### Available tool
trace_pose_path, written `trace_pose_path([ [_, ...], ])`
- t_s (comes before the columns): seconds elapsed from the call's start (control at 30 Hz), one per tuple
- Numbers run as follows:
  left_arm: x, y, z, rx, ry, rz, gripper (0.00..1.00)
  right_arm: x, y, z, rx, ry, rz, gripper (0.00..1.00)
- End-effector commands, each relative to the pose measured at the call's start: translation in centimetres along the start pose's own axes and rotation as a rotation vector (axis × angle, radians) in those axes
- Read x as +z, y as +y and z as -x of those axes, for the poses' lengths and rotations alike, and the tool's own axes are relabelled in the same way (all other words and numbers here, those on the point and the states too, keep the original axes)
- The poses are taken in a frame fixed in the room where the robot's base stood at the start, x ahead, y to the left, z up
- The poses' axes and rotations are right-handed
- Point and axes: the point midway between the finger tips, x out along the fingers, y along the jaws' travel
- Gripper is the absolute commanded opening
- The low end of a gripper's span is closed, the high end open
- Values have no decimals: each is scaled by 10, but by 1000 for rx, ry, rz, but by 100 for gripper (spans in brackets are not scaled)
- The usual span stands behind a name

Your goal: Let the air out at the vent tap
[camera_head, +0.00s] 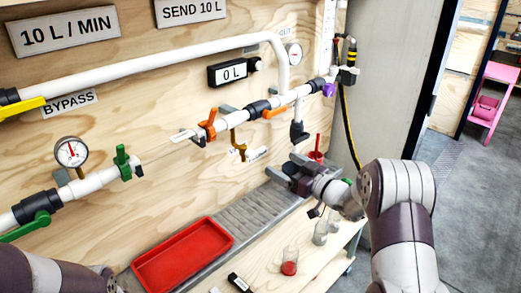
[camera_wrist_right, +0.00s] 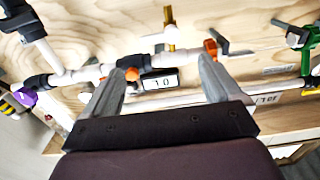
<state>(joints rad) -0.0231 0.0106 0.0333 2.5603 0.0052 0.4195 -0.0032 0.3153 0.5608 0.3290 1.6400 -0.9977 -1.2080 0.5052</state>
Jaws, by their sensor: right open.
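A small brass tap (camera_head: 238,142), which I take for the vent tap, hangs under the white pipe (camera_head: 225,118) beside a small label that is too blurred to read. It also shows at the top of the right wrist view (camera_wrist_right: 170,28). My right gripper (camera_head: 284,166) is open and empty, low and to the right of the tap, above the grey ribbed tray. In the right wrist view its two fingers (camera_wrist_right: 165,68) stand apart, with the pipe and the tap beyond them. My left arm shows at the lower left; its gripper is out of the picture.
An orange clamp (camera_head: 207,124), orange lever (camera_head: 275,113) and purple fitting (camera_head: 329,90) sit along the pipe. A "0 L" display (camera_head: 233,72) hangs above. A red tray (camera_head: 184,254), grey ribbed tray (camera_head: 262,212) and red-bottomed flask (camera_head: 289,263) are below. A green clip (camera_head: 125,162) is left.

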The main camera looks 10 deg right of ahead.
Motion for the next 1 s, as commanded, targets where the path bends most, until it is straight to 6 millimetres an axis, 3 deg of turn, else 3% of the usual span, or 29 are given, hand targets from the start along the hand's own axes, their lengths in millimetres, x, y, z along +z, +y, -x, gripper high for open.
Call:
trace_pose_path([
  [0.1,-1,0,4,0,0,0,43,-1,-1,-32,-3,1,2,92],
  [0.3,-1,0,7,0,0,0,43,-1,0,-73,1,0,2,92],
  [0.47,-1,0,8,0,0,0,43,-1,0,-88,2,0,1,92],
  [0.7,-1,0,7,0,0,0,43,0,0,-89,3,0,1,92],
  [0.73,-1,0,7,0,0,0,43,0,0,-89,3,-1,1,88],
  [0.9,-1,0,8,0,0,0,43,0,0,-89,3,-1,1,35],
  [1.0,-1,0,7,0,0,0,43,0,0,-89,3,-1,2,35],
])
